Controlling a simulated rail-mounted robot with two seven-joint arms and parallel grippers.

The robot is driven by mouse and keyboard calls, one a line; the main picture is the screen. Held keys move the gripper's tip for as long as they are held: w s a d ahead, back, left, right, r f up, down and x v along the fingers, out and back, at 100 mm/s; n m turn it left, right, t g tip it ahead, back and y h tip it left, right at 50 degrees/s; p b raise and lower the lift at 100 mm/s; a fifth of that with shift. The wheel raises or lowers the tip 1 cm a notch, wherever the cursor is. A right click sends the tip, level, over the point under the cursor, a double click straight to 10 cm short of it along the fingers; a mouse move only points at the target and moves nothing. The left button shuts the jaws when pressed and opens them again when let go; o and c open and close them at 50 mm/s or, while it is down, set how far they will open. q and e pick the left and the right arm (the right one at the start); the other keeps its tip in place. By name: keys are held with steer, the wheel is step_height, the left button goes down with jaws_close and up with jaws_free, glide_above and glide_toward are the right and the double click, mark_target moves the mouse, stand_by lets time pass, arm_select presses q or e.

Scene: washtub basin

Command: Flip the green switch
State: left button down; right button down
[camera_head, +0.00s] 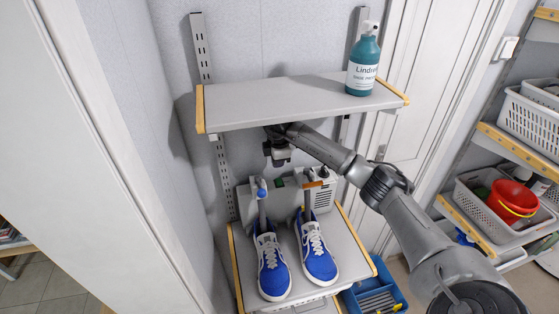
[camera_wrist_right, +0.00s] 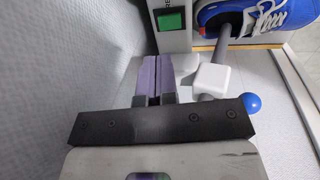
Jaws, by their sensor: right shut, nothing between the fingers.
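The green switch (camera_wrist_right: 171,20) is a square green rocker on the white front of a device (camera_wrist_right: 173,42), at the top of the right wrist view. In the head view the switch (camera_head: 279,183) is a small green patch on the device (camera_head: 322,196) behind the shoes. Contact cannot be told. My left gripper is not in view.
Two blue shoes (camera_head: 318,256) stand on the lower shelf (camera_head: 350,262) in front of the device. A blue ball knob (camera_wrist_right: 251,103) sits right of my fingers. The upper shelf (camera_head: 285,102) carries a teal bottle (camera_head: 364,63) above my right arm. A wall is at left.

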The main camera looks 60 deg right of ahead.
mark_target(278, 179)
steer(key=f, duration=0.3)
steer(key=f+p, duration=0.1)
steer(key=f, duration=0.1)
steer(key=shift+w+d+f, duration=0.25)
steer(key=shift+w+f, duration=0.1)
steer(key=shift+f, duration=0.45)
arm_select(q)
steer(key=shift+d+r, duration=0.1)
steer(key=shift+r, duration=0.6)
arm_select(e)
steer(key=shift+f, duration=0.1)
steer(key=shift+d, duration=0.15)
